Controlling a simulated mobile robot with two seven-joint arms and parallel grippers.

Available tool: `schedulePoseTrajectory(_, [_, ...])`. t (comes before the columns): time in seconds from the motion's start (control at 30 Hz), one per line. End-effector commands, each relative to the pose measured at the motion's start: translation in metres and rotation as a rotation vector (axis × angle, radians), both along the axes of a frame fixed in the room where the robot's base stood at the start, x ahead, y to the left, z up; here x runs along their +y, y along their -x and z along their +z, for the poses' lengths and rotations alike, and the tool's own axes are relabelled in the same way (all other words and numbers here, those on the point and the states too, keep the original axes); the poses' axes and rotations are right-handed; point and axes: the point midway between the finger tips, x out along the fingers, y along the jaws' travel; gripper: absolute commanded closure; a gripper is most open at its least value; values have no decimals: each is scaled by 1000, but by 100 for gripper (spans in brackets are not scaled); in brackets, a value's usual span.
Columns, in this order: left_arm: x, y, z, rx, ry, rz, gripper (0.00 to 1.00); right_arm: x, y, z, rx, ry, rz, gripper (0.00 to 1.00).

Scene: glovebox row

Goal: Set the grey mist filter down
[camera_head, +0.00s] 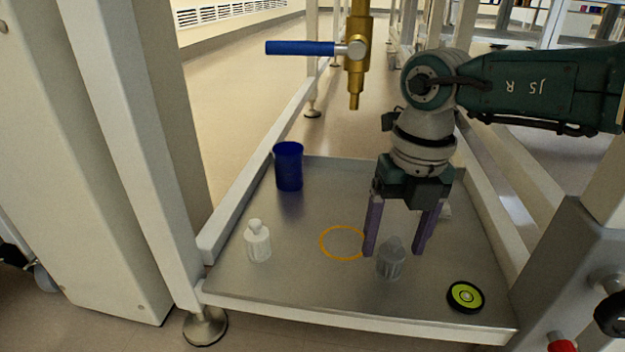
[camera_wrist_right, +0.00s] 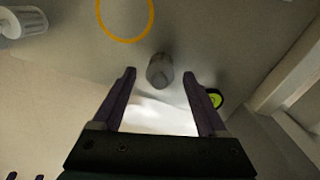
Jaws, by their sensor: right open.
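The grey mist filter (camera_head: 391,259) stands upright on the metal tray, to the right of an orange ring marking (camera_head: 343,243) and outside it. My right gripper (camera_head: 393,250) is open above and behind the filter, its two purple fingers pointing down and apart. In the right wrist view the filter (camera_wrist_right: 160,71) lies just beyond the open fingertips (camera_wrist_right: 162,76), roughly centred between them, with no finger seen touching it. The ring (camera_wrist_right: 125,18) also shows there, empty. My left gripper is not in view.
The tray (camera_head: 330,290) also holds a white filter-like bottle (camera_head: 257,241), a dark blue cup (camera_head: 288,166) and a green-and-black disc (camera_head: 465,297). A small pale object (camera_head: 445,212) is partly hidden behind my gripper. A brass valve with a blue handle (camera_head: 300,48) hangs above. White posts flank the tray.

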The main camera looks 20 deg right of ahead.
Motion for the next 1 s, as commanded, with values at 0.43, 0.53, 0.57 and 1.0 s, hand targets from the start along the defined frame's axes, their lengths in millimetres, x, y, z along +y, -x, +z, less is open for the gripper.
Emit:
schedulePoseTrajectory(0.43, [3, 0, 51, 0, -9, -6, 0, -3, 1, 58, -1, 1, 0, 25])
schedulePoseTrajectory(0.53, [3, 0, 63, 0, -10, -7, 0, -3, 1, 73, -1, 0, 0, 25])
schedulePoseTrajectory(0.57, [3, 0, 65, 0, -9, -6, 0, -3, 1, 76, -1, 0, 0, 25])
schedulePoseTrajectory(1.0, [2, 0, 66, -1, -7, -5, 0, -4, 1, 77, -1, 0, 0, 25])
